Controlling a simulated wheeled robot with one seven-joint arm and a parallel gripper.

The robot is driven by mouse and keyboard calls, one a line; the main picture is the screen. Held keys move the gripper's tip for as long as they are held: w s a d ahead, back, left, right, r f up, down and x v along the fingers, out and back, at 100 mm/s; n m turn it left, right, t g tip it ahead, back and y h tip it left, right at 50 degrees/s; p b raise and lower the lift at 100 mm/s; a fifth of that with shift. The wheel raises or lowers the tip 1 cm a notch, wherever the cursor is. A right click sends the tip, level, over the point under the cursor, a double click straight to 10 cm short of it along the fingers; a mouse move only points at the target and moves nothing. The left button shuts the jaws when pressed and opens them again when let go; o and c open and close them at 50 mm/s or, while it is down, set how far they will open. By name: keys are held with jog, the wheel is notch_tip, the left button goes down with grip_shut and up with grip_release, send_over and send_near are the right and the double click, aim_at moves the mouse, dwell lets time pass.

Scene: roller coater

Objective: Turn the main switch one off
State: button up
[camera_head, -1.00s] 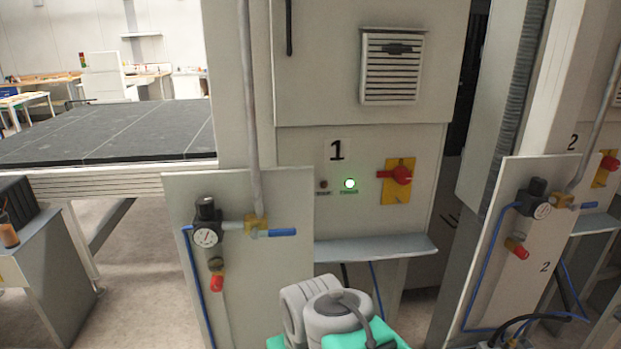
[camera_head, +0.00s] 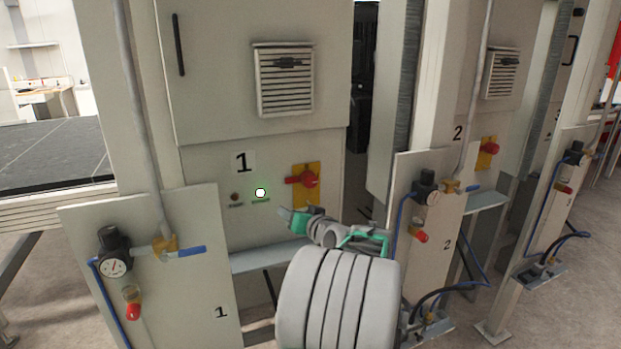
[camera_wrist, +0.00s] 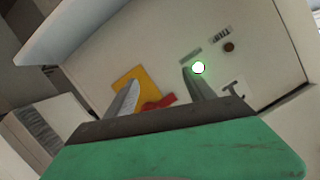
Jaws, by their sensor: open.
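Main switch one is a red rotary knob (camera_head: 303,180) on a yellow plate (camera_head: 311,168), on the grey cabinet marked 1. Its handle lies about level, pointing left. In the wrist view the red knob (camera_wrist: 158,103) shows between my fingers, partly hidden by the gripper body. A lit white-green lamp (camera_head: 260,192) is left of the switch; it also shows in the wrist view (camera_wrist: 198,67), beside the right fingertip. My gripper (camera_head: 285,213) is open and empty, below and left of the knob in the head view. No contact with the knob is visible.
A narrow shelf (camera_head: 268,256) juts out below the switch. A panel with a gauge (camera_head: 115,266) and blue-handled valve (camera_head: 186,251) stands at left. A second cabinet with its own red switch (camera_head: 488,148) and gauge panel stands at right.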

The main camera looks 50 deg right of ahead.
aim_at(312, 182)
jog(key=s+d+r+m+t+h, duration=0.2)
jog(key=s+d+r+h, duration=0.15)
jog(key=d+r, duration=0.2)
jog(key=shift+y, duration=0.35)
jog(key=p+x, duration=0.1)
jog(key=x, duration=0.2)
jog(key=p+x, duration=0.1)
jog(key=x, duration=0.2)
jog(key=shift+w+d+p, duration=0.1)
jog(key=shift+d+p, duration=0.3)
jog(key=shift+d, duration=0.15)
jog(key=shift+w+d+f, duration=0.1)
jog(key=shift+w+d, duration=0.15)
jog(key=shift+w, duration=0.15)
grip_shut()
